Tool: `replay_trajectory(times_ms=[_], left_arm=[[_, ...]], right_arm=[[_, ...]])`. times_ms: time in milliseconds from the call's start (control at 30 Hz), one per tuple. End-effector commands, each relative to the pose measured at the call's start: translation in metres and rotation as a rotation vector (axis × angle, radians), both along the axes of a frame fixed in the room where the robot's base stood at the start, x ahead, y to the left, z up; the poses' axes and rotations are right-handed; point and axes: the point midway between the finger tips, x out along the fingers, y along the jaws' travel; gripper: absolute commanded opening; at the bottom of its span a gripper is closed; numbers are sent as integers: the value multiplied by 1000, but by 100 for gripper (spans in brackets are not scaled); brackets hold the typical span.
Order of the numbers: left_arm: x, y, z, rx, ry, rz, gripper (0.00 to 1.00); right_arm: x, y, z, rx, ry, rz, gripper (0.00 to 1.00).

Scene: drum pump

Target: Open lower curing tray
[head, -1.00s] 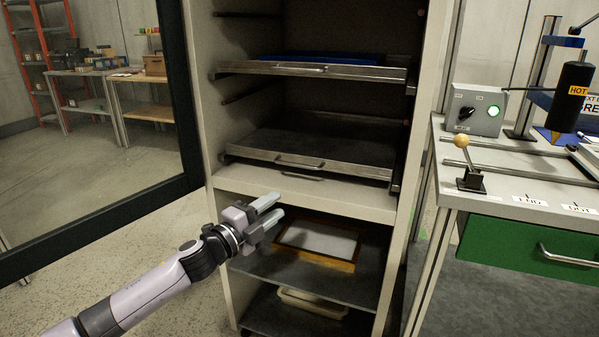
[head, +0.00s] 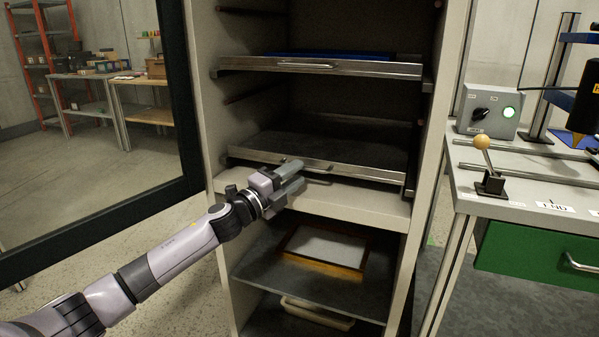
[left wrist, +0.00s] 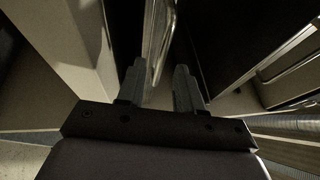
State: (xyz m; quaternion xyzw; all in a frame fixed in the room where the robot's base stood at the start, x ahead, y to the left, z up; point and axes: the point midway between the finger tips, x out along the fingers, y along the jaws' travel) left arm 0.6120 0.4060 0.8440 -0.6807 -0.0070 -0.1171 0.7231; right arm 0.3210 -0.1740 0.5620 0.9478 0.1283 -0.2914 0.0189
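The lower curing tray (head: 375,171) is a dark sheet with a metal front edge, level in the cabinet. Its bar handle (head: 318,180) is partly hidden behind my left gripper (head: 301,174). The gripper is in front of the tray's left-middle edge. A metal bar, seemingly the handle (left wrist: 167,40), lies ahead in line with the gap; contact cannot be told. My right gripper is in neither view.
An upper tray (head: 390,69) with a blue item sits above. Below are a wood-framed panel (head: 325,247) and a pale bin (head: 318,312). A dark-framed glass door (head: 187,100) stands at left. A workbench (head: 520,190) with a green drawer stands at right.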

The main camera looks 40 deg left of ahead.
Motion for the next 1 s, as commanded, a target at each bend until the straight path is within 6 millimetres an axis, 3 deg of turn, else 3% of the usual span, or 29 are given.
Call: replay_trajectory(times_ms=[300, 633, 767, 1000], left_arm=[[20, -3, 4, -1, -1, 0, 36], [22, -4, 3, -1, 1, 0, 36], [22, -4, 3, -1, 1, 0, 0], [22, -4, 3, -1, 1, 0, 0]], right_arm=[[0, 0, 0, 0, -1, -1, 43], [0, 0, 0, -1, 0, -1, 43], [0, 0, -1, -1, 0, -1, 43], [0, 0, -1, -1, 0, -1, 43]])
